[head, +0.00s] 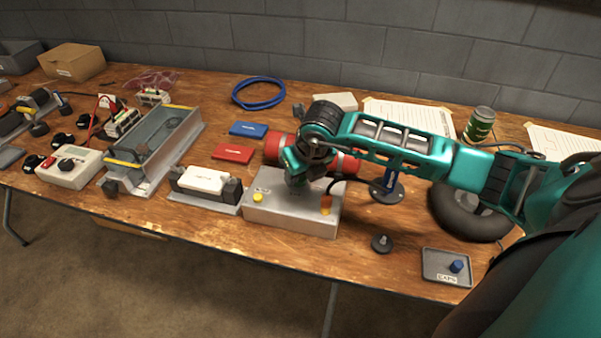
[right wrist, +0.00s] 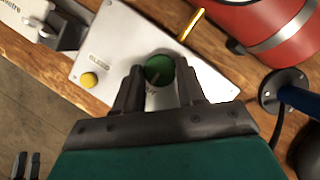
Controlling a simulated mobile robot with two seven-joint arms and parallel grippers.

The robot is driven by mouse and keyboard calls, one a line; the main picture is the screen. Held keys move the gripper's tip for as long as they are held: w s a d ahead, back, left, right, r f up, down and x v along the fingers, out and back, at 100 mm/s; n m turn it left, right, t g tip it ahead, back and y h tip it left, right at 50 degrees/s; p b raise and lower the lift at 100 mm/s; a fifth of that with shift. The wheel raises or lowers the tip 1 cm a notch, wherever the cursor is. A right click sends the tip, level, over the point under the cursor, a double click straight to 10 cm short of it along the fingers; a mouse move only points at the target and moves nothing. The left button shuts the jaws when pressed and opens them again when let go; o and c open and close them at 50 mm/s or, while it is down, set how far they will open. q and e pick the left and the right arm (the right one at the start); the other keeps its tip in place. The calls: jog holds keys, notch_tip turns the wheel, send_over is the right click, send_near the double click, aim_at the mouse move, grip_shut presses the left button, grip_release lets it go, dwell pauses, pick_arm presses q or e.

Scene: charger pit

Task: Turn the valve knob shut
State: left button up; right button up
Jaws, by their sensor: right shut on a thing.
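The valve knob (right wrist: 159,69) is a round green knob on top of a pale grey metal box (head: 290,215), seen in the right wrist view. My right gripper (right wrist: 160,85) points down at the box top, shut on the knob with one finger on each side. In the head view my right gripper (head: 297,176) hides the knob. My left gripper cannot be made out in the head view.
A red cylinder (head: 349,165) lies right behind the box. A blue post on a round base (head: 387,192) stands to its right. A white block in a grey holder (head: 203,180) is to its left. A grey tray (head: 435,268) and a dark round knob (head: 382,243) lie at front right.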

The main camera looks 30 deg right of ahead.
jog(key=o, duration=1)
jog(key=shift+o, duration=0.2)
jog(key=shift+r, duration=0.1)
jog(key=v, duration=1.2)
jog(key=shift+r+p, duration=0.35)
jog(key=shift+r, duration=0.05)
jog(key=shift+s, duration=0.1)
